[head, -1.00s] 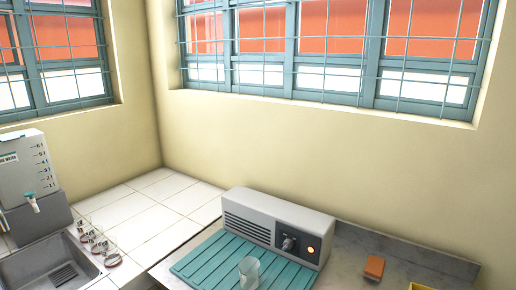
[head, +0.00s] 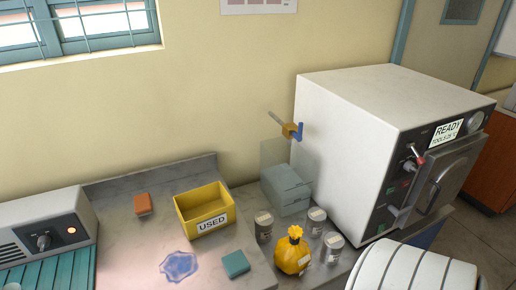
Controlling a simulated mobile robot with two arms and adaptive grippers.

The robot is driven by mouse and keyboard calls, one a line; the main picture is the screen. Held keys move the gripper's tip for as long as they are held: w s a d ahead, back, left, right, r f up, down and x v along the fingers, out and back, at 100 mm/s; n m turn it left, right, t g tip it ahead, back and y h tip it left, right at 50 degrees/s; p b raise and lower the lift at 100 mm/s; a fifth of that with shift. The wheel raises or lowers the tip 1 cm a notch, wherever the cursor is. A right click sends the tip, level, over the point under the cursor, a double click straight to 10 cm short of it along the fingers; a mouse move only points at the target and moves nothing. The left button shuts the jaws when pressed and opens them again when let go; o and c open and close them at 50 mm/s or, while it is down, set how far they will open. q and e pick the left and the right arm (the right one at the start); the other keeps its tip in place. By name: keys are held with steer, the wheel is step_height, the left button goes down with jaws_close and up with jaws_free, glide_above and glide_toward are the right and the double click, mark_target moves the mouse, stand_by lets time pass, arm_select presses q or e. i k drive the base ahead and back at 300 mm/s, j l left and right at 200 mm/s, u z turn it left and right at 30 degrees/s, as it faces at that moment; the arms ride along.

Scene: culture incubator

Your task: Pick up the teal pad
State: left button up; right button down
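The teal pad (head: 235,264) is a small block lying on the grey bench top near its front edge, in the lower middle of the head view. It lies just right of a bluish-purple wet patch (head: 179,266) and in front of a yellow bin labelled USED (head: 208,226). Nothing covers the pad.
An orange block (head: 142,204) lies behind the wet patch. A grey device (head: 44,236) and teal ribbed mat (head: 62,272) stand left. Grey jars (head: 333,240), a yellow tied bag (head: 292,256) and a large white machine reading READY (head: 350,130) stand right.

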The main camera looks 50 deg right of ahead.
mark_target(235, 263)
steer(key=z, duration=1.25)
